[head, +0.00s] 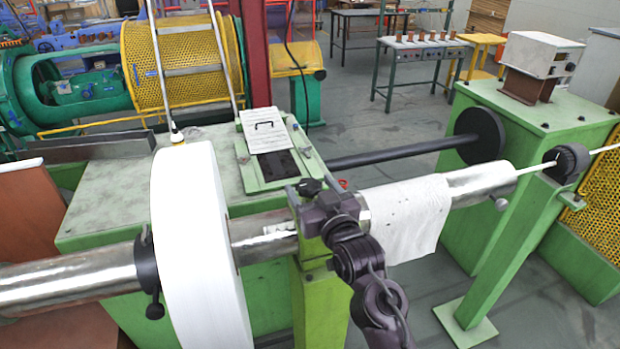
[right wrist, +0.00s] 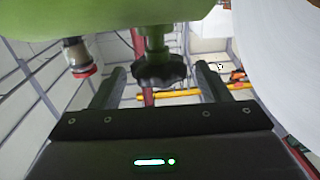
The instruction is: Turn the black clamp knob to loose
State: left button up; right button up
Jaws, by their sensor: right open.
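The black clamp knob (head: 310,187) is a lobed knob on a short stem above the metal tube, by the green post. In the right wrist view the same knob (right wrist: 158,72) hangs from a green part, between the two finger tips of my right gripper (right wrist: 161,82). The fingers are open, with a gap visible on each side of the knob. In the head view my right gripper (head: 325,203) is right beside the knob and hides part of the post top. My left gripper is not in view.
A large white roll (head: 195,250) sits on the tube to the left, close to my right gripper. A white cloth (head: 410,215) drapes over the tube to the right. A black collar (head: 148,265) is left of the roll. A red-ringed fitting (right wrist: 82,68) shows beside the knob.

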jog(key=shift+x, duration=0.9)
jog(key=shift+d, duration=0.1)
jog(key=shift+c, duration=0.3)
jog(key=c, duration=0.9)
jog(key=shift+r+n+g+y, duration=0.1)
jog(key=shift+n+g+y, duration=0.4)
jog(key=shift+n+y, duration=0.5)
jog(key=n+g+y, duration=0.2)
jog(key=y, duration=0.1)
jog(key=shift+n+g+y, duration=0.4)
jog(key=shift+g+y, duration=0.1)
jog(key=shift+y, duration=0.1)
